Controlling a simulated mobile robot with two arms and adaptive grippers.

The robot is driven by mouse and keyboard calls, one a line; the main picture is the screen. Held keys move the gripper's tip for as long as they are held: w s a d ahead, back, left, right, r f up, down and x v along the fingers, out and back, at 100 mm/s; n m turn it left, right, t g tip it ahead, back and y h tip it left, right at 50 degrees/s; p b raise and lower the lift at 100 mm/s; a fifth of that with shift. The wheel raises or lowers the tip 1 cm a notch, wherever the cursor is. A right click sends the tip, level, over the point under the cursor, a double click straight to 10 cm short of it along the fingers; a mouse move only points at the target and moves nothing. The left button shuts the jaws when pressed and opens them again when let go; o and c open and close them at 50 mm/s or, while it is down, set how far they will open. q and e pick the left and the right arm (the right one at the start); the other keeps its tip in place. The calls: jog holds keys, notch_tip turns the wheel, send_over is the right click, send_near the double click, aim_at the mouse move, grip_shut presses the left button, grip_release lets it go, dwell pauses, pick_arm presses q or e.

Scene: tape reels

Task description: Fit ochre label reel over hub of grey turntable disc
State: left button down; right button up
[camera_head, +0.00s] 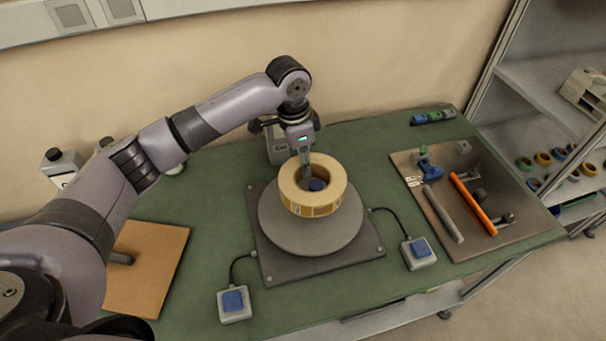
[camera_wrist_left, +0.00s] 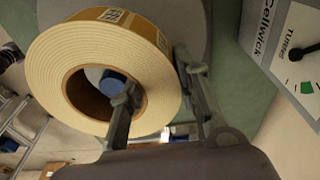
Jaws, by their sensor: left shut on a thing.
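The ochre label reel (camera_head: 324,209) has a pale face and a wide core; it also shows in the wrist view (camera_wrist_left: 55,70). My left gripper (camera_head: 306,172) is shut on its wall, one finger inside the core and the other outside, as the left wrist view (camera_wrist_left: 155,95) shows. The reel is over the grey turntable disc (camera_head: 310,242), nearly level. The hub's blue top (camera_head: 317,185) shows inside the core opening, also in the wrist view (camera_wrist_left: 112,80). I cannot tell whether the reel touches the disc. My right gripper is out of view.
Two blue-button boxes (camera_head: 234,304) (camera_head: 418,252) are cabled to the turntable base. A tool board (camera_head: 400,160) with an orange bar (camera_head: 474,204) lies right. A brown board (camera_head: 150,265) lies left. A dial gauge box (camera_wrist_left: 290,55) stands behind the turntable. Shelving (camera_head: 535,85) is far right.

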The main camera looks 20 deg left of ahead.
pick_arm(q)
jog(key=shift+f, duration=0.75)
jog(key=shift+s+f, duration=0.1)
jog(key=shift+f, duration=0.25)
notch_tip(320, 180, down, 3)
jog(key=shift+f+p, duration=0.2)
jog(key=shift+p, duration=0.25)
jog(key=shift+f, duration=0.2)
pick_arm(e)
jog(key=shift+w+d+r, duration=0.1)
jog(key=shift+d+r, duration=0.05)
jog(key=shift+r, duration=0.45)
pick_arm(q)
jog(key=shift+f, duration=0.1)
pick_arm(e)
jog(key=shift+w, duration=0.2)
pick_arm(q)
jog(key=c, duration=1.5)
grip_release()
jog(key=shift+f, duration=0.1)
jog(key=shift+o, duration=0.2)
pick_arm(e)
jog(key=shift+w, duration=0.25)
